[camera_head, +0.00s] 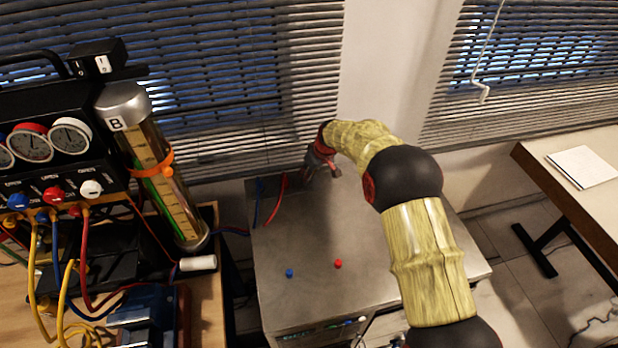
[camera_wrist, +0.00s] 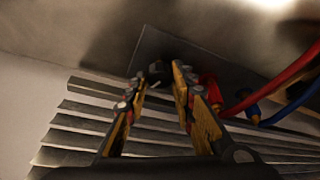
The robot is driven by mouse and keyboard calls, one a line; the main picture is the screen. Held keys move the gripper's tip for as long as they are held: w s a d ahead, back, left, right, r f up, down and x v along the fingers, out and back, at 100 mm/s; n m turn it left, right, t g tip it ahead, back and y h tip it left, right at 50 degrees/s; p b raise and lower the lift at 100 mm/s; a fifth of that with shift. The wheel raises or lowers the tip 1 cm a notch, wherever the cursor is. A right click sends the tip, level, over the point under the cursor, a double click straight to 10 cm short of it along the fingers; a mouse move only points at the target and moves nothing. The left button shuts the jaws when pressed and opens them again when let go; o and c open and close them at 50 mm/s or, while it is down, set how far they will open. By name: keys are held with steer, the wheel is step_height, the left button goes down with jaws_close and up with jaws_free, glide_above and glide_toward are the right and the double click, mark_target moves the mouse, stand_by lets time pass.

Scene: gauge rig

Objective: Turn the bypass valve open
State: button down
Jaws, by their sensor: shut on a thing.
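My gripper (camera_head: 320,170) is low over the far edge of the metal cabinet, on its far side near the blinds. In the wrist view its two fingers (camera_wrist: 159,80) stand on either side of a small dark piece (camera_wrist: 156,70) on a dark plate (camera_wrist: 150,48). That piece appears to be the bypass valve's handle, and my gripper is shut on it. Its shape and angle are too dark to make out. In the head view the arm and fingers hide the valve.
A red hose (camera_wrist: 285,76) and a blue hose (camera_wrist: 297,104) meet fittings just right of the fingers. A red knob (camera_head: 338,263) and a blue knob (camera_head: 289,272) sit on the metal cabinet (camera_head: 310,300). The gauge rig (camera_head: 45,150) and column B (camera_head: 160,180) stand left.

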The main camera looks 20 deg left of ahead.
steer(key=shift+w+n+g+b, duration=0.1)
steer(key=shift+n+g+b, duration=0.5)
steer(key=shift+n+b, duration=0.85)
steer(key=shift+n, duration=0.45)
steer(key=c, duration=1.5)
jaws_free()
steer(key=shift+c, duration=0.2)
steer(key=shift+o, duration=0.3)
steer(key=v, duration=1.2)
steer(key=shift+d, duration=0.25)
steer(key=shift+w+f, duration=0.1)
